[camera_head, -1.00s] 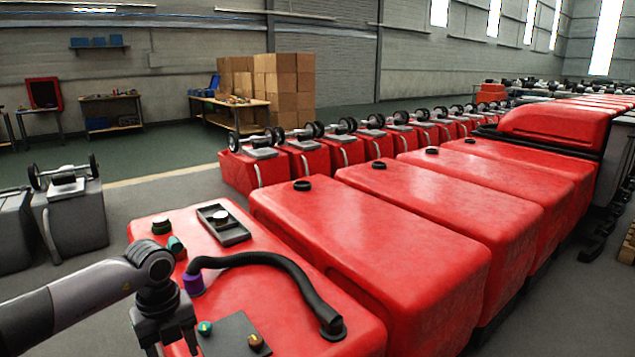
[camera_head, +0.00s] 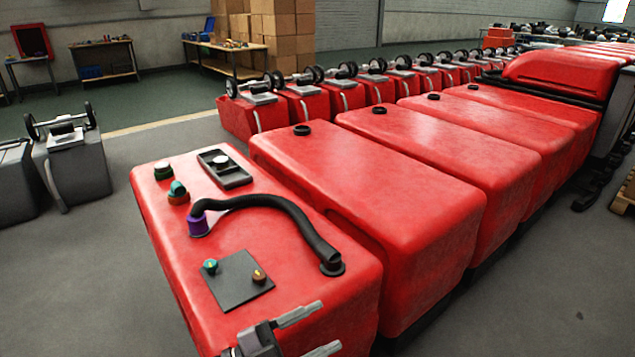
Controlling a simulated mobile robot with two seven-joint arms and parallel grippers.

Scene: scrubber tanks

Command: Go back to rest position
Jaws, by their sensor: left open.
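My left gripper (camera_head: 308,331) shows at the bottom of the head view, in front of the near end of the nearest red tank (camera_head: 333,285). Its two grey fingers are spread apart with nothing between them. On that tank's top are a black hose (camera_head: 262,201) with a purple collar (camera_head: 198,226), a dark plate (camera_head: 238,281) with a green knob (camera_head: 211,266) and an orange-brown knob (camera_head: 259,277), a teal knob (camera_head: 178,188), a white-topped cap (camera_head: 162,168) and a black tray (camera_head: 224,168). My right gripper is out of view.
More red tanks (camera_head: 375,185) stand in a row to the right. Smaller red units with wheels (camera_head: 305,98) line up behind. A grey unit (camera_head: 73,165) stands at left. Workbenches (camera_head: 225,58) and cardboard boxes (camera_head: 285,30) are at the back.

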